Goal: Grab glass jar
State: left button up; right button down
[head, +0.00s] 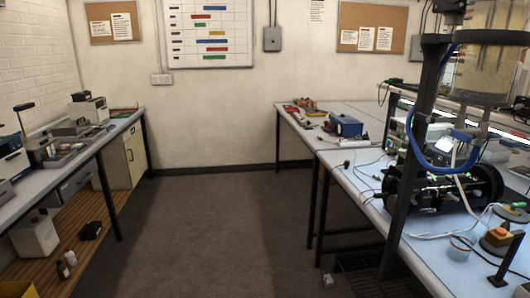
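Neither of my grippers is in view, and nothing touches the jar.
The right bench (350,180) holds a black cylindrical device (440,190), cables and an orange-topped object (498,238). A large clear cylinder (492,65) stands above, beside a dark post (412,150). The left bench (100,138) carries equipment. The grey floor (215,220) between is clear.

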aim_at(462, 243)
jog(key=z, duration=1.45)
